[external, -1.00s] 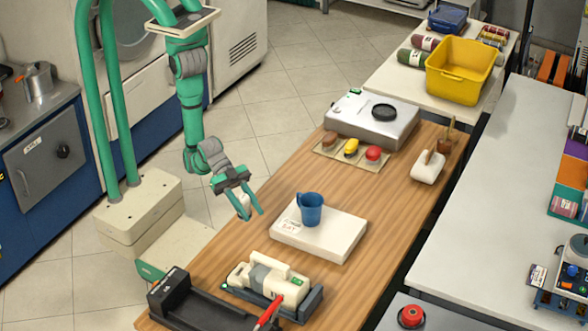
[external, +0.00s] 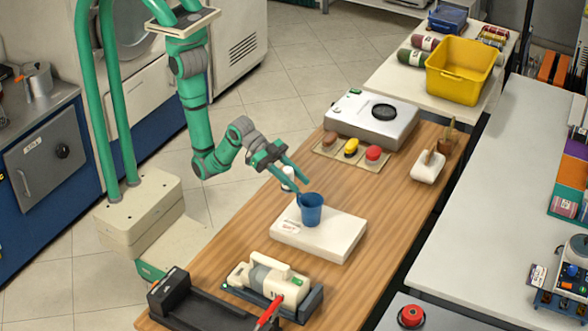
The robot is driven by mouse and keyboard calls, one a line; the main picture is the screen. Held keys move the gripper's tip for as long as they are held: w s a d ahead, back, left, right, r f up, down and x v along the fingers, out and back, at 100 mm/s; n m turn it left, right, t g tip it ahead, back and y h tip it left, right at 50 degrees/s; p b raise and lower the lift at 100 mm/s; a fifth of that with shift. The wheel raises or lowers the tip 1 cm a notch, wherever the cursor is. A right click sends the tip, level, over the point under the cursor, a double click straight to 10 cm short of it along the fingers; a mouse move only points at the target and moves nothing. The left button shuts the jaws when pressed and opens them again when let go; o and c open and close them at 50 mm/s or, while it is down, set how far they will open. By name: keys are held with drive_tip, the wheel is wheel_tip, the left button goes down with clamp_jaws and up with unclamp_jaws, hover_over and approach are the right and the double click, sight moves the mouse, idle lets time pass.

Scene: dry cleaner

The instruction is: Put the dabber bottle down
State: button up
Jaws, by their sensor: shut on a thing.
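The dabber bottle (external: 287,173) is small and white. My gripper (external: 301,184) is shut on it, with the bottle partly hidden by the fingers. It is near the left edge of the wooden table (external: 240,225), just behind and left of the blue cup (external: 311,212). I cannot tell whether the bottle's base touches the table.
The blue cup stands on a white slab (external: 335,240) close to my fingers. Behind are a tan mat (external: 325,153) with brown, yellow and red items and a silver device (external: 355,130). A cream machine (external: 262,275) sits in front. Bare wood lies right of the slab.

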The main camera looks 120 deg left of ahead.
drive_tip(key=w+a+n+y, duration=0.2)
drive_tip(key=a+y, duration=0.1)
drive_tip(key=a, duration=1)
drive_tip(key=w+a+n+y, duration=0.2)
drive_tip(key=a+n, duration=0.1)
drive_tip(key=a, duration=1)
drive_tip(key=shift+m, duration=0.3)
drive_tip(key=shift+s+d+f, duration=0.1)
drive_tip(key=shift+s+f, duration=0.05)
drive_tip(key=shift+f, duration=3.55)
drive_tip(key=shift+s+d+f, duration=0.1)
drive_tip(key=shift+f, duration=3.55)
drive_tip(key=shift+f, duration=0.2)
drive_tip(key=o, duration=1.2)
drive_tip(key=shift+r, duration=0.1)
